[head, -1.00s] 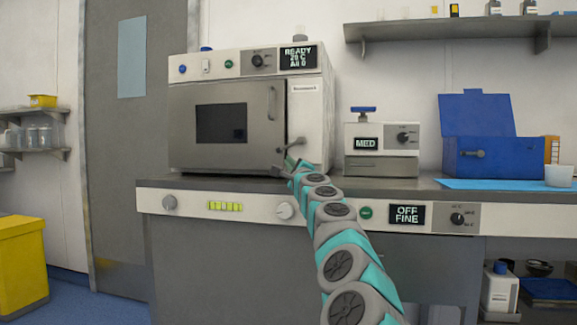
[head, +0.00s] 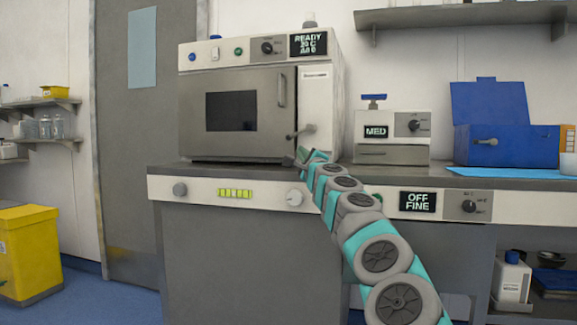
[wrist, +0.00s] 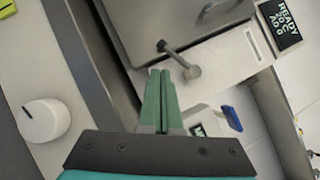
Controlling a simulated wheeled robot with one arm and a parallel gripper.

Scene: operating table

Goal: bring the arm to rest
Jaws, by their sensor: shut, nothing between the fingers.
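My gripper (head: 302,155) is at the end of my teal and grey arm, which reaches up from the lower right in the head view. It is in front of the right lower part of the grey oven-like machine (head: 190,115), near the lever handle (head: 301,132) on its front. In the wrist view my gripper (wrist: 161,74) shows its two green fingers together, with nothing between them. The lever handle (wrist: 180,58) is just beyond the fingertips and looks apart from them. The machine's door is shut and its display reads READY.
Below is the bench front with a white knob (head: 294,197). To the right stand a small unit marked MED (head: 392,135) and an open blue box (head: 505,145). A wall shelf (head: 455,15) hangs above. A yellow bin (head: 28,255) stands at the left over open floor.

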